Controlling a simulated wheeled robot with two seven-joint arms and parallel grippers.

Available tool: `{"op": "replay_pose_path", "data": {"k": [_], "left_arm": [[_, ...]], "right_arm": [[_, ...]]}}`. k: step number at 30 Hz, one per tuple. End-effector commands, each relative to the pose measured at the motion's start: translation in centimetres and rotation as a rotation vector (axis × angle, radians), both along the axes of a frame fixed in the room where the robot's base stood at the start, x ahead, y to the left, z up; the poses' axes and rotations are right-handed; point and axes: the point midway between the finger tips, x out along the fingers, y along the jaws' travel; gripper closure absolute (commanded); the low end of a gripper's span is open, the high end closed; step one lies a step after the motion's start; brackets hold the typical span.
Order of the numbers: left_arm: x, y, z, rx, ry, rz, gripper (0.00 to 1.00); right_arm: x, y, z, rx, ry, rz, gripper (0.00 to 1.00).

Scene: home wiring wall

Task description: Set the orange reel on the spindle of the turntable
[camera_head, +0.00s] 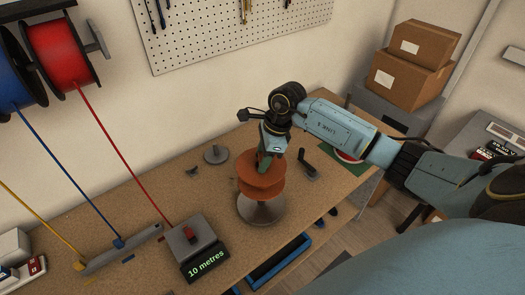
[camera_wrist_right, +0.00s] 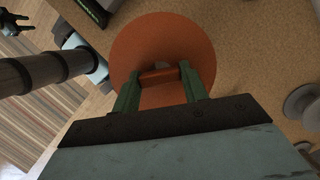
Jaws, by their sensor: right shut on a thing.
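The orange reel (camera_head: 260,190) has two round flanges and is upright, directly above the grey round turntable (camera_head: 262,213). It hides the spindle, and I cannot tell whether the reel rests on the turntable or is held just over it. My right gripper (camera_head: 265,163) reaches down from above and is shut on the reel's top. In the right wrist view, its green fingers (camera_wrist_right: 160,85) close on a small orange block at the middle of the reel (camera_wrist_right: 135,45). A small dark claw, which seems to be my left gripper (camera_wrist_right: 12,22), shows in that view's corner.
A grey disc with a short post (camera_head: 216,155) stands behind left of the reel. A black-handled bracket (camera_head: 309,168) is close on the right. A meter reading "10 metres" (camera_head: 205,262) sits front left, with a red wire (camera_head: 110,150) running to it. Cartons (camera_head: 410,75) stand at back right.

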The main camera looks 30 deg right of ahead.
Motion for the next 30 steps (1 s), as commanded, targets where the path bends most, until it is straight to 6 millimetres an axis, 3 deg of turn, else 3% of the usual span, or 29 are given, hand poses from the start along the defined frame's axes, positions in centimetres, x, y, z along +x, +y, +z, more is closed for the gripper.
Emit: {"op": "replay_pose_path", "data": {"k": [12,30], "left_arm": [[0.0,0.0,-0.6,0.000,0.000,0.000,0.64],[0.1,0.0,-5.1,0.000,0.000,0.000,0.64]], "right_arm": [[0.1,0.0,0.0,0.004,-0.005,0.002,1.00],[0.1,0.1,-5.3,0.005,-0.003,0.003,1.00]]}}
